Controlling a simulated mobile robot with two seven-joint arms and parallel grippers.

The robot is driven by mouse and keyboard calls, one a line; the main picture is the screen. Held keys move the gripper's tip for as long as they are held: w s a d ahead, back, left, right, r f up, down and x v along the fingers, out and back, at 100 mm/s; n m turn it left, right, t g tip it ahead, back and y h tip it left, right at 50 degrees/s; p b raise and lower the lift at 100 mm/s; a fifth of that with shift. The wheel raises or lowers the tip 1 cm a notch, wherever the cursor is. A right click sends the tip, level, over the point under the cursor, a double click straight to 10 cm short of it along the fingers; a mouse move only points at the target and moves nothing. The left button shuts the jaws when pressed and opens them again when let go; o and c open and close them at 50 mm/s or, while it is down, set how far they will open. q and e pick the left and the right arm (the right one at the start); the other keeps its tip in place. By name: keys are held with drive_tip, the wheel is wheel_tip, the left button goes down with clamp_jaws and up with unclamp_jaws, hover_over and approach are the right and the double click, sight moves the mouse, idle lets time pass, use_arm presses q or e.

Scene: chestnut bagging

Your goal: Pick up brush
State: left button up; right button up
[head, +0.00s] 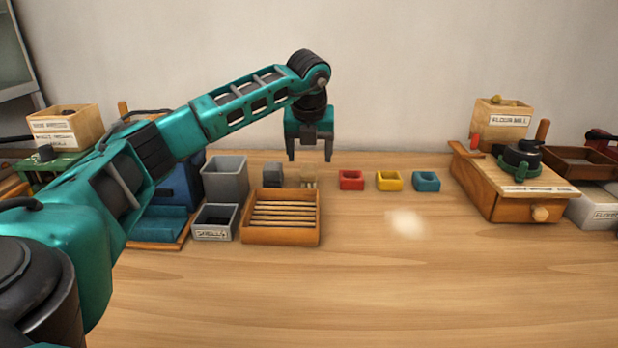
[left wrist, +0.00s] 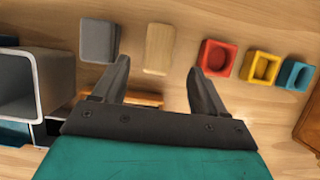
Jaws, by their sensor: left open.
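The brush appears to be the small tan wooden block (head: 308,177) on the table, behind the slatted tray and beside a grey block. In the left wrist view the tan block (left wrist: 159,48) lies flat, just beyond the fingertips and between their lines. Any bristles are too small to tell. My left gripper (head: 310,157) points down with its fingers apart and empty, above the tan block in the head view. Its two fingers also show in the left wrist view (left wrist: 157,72). My right gripper does not show.
A grey block (head: 272,174) stands close left of the tan block. Red (head: 351,180), yellow (head: 389,181) and teal (head: 426,181) cups stand to the right. A wooden slatted tray (head: 280,238) and a tall grey bin (head: 226,178) are near. The table's front middle is clear.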

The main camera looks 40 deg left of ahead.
use_arm(q)
drive_tip(key=b+x, duration=0.1)
drive_tip(key=x, duration=0.6)
drive_tip(key=shift+a+f, duration=0.25)
drive_tip(key=shift+f, duration=0.05)
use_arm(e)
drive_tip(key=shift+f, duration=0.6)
use_arm(q)
drive_tip(key=shift+c, duration=0.2)
drive_tip(key=c, duration=1)
drive_tip(key=shift+r, duration=0.15)
wheel_tip(320, 180, up, 16)
drive_tip(key=p, duration=0.3)
wheel_tip(320, 180, up, 4)
hover_over(309, 168)
drive_tip(key=shift+w+a+p, duration=0.2)
drive_tip(key=shift+p, duration=0.2)
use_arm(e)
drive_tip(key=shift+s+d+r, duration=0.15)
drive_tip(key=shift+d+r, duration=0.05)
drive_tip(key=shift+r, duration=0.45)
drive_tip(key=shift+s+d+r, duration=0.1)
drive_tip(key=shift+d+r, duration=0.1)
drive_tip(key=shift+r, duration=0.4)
